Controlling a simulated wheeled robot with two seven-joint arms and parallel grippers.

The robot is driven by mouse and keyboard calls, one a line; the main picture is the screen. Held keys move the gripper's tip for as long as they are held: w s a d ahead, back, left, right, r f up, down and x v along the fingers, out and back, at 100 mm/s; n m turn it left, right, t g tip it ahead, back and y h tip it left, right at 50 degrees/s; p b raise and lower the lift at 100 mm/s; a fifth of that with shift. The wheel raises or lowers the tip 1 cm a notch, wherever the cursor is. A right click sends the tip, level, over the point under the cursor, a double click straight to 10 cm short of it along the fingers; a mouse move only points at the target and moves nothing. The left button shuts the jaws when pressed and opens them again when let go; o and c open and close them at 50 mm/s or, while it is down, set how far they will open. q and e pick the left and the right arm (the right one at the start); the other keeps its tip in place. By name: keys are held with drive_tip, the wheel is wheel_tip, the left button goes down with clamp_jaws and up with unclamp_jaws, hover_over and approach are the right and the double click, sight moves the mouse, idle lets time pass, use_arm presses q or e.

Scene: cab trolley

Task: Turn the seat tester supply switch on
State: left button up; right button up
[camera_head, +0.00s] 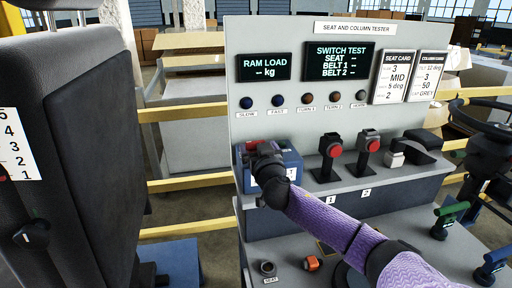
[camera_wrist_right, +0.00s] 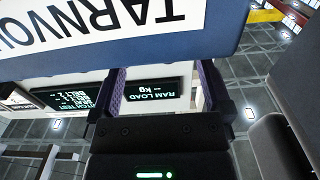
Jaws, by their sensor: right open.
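The seat and column tester (camera_head: 300,100) stands ahead, with dark displays. A blue supply box (camera_head: 291,160) with a white label sits at the left of its shelf; its label also shows upside down in the right wrist view (camera_wrist_right: 110,15). A small red part (camera_head: 254,145), possibly the supply switch, shows on the box's front; my gripper hides most of that area. My right gripper (camera_head: 262,160) is in front of the box. In the wrist view it is open (camera_wrist_right: 165,88), nothing between its fingers. Contact cannot be told. My left gripper is out of view.
Two red-buttoned stands (camera_head: 331,150) (camera_head: 369,145) are right of the box. A black seat (camera_head: 95,140) fills the left side. A steering wheel (camera_head: 485,130) and green (camera_head: 450,210) and blue (camera_head: 492,266) handles stand at the right. Yellow rails run behind.

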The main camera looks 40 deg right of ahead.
drive_tip(key=shift+x, duration=1.1)
